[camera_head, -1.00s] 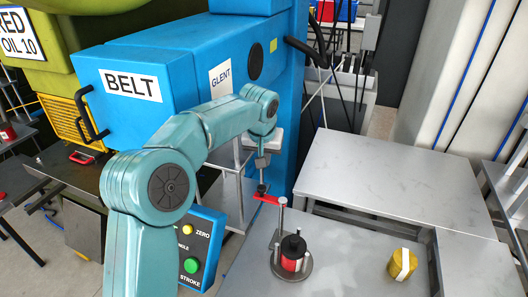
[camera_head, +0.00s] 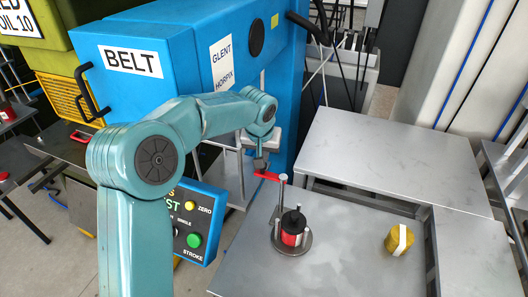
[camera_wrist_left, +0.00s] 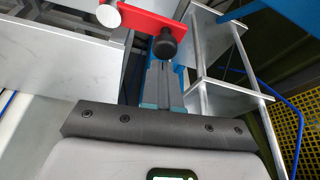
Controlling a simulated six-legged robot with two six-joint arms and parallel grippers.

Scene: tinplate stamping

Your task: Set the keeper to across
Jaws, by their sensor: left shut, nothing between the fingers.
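The keeper, a red bar (camera_head: 269,176), sits on top of a thin upright post (camera_head: 281,195) and points left from it, away from the round metal base. In the left wrist view the red bar (camera_wrist_left: 145,16) carries a black knob (camera_wrist_left: 165,44) near one end and a pale round post head (camera_wrist_left: 108,15) at the other. My left gripper (camera_head: 261,167) is shut with nothing in it. Its tips are right by the knob's end of the bar; in the left wrist view its fingers (camera_wrist_left: 164,75) point at the knob. Whether they touch cannot be told. My right gripper is not in view.
A red and black cylinder (camera_head: 292,230) stands on the round base (camera_head: 292,246) on the metal table (camera_head: 340,268). A yellow roll with a white band (camera_head: 399,240) stands to the right. The blue control box (camera_head: 200,215) and blue machine (camera_head: 180,55) are close on the left.

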